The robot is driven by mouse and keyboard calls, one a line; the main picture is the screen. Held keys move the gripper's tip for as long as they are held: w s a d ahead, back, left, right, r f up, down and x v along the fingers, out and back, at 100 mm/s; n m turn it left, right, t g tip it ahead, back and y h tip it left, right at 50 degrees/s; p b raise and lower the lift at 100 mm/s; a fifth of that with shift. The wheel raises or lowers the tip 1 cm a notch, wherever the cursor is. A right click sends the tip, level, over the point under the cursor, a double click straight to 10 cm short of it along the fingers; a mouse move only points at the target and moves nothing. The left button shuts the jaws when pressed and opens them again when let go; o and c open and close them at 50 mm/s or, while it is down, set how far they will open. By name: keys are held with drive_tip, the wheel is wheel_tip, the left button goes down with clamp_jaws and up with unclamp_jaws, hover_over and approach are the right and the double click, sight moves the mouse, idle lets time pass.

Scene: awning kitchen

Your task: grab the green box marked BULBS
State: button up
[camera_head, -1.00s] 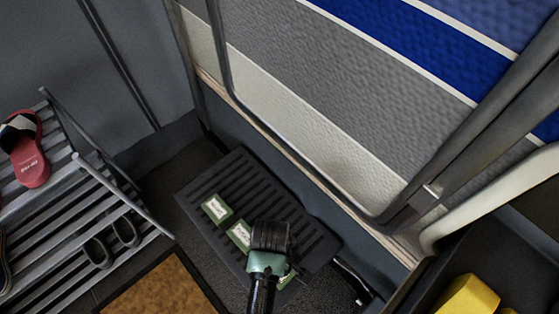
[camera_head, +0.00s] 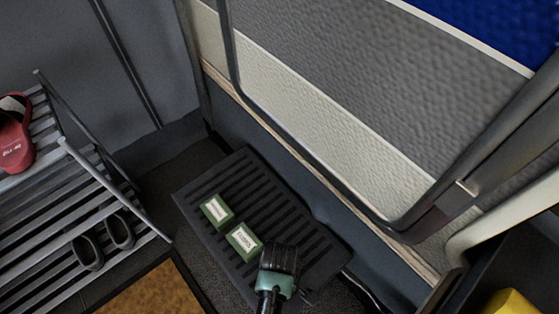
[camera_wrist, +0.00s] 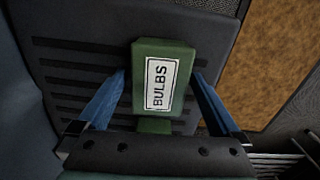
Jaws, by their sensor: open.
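The green box marked BULBS (camera_wrist: 165,84) is in the middle of the wrist view, its white label facing me. My gripper (camera_wrist: 160,78) is open, with one blue finger on each side of the box; I cannot tell whether they touch it. A smaller green piece (camera_wrist: 154,125) shows just below the box. In the head view my gripper (camera_head: 279,260) is over the right front part of a dark slatted rack. I cannot make out the BULBS box there; my gripper covers that area.
Two other green boxes with white labels, one (camera_head: 217,210) and another (camera_head: 243,241), lie on the dark slatted rack (camera_head: 285,195). A striped panel with a metal frame (camera_head: 300,120) rises behind. A shoe rack (camera_head: 70,205) stands at left, beside a brown mat (camera_head: 150,295).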

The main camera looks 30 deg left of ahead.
drive_tip(key=shift+r, duration=0.1)
drive_tip(key=c, duration=1.4)
